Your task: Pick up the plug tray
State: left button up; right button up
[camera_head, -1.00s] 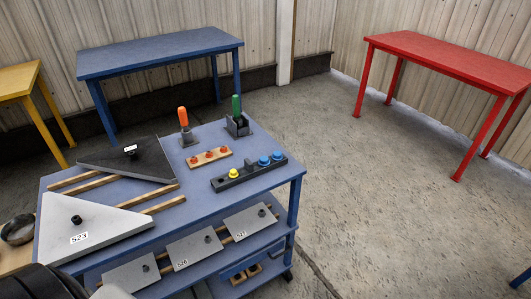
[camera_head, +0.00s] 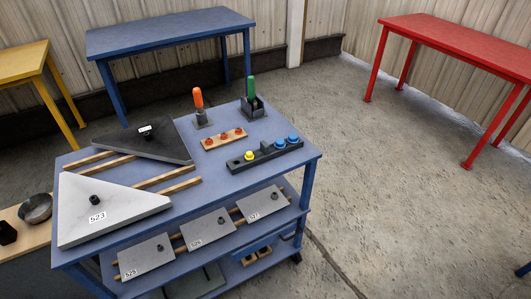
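Two small holders with round plugs lie on the top of the blue cart (camera_head: 215,178). One is a light wooden strip (camera_head: 210,146) with red-orange plugs in a row. I cannot tell for certain which one is the plug tray. Neither of my grippers is in view.
An orange-handled tool (camera_head: 198,98) and a green-handled tool (camera_head: 251,88) stand upright in holders behind. A white panel marked 523 (camera_head: 120,202) and a dark panel (camera_head: 165,142) rest on wooden strips. Grey plates (camera_head: 206,231) fill the lower shelf. Floor is clear right of the cart.

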aim_at(267, 153)
jog(key=i+l+u, duration=0.4)
jog(key=l, duration=0.2)
jog(key=i+l+u, duration=0.4)
jog(key=l, duration=0.3)
jog(key=i+l+u, duration=0.2)
jog(key=l, duration=0.15)
jog(key=k, duration=0.1)
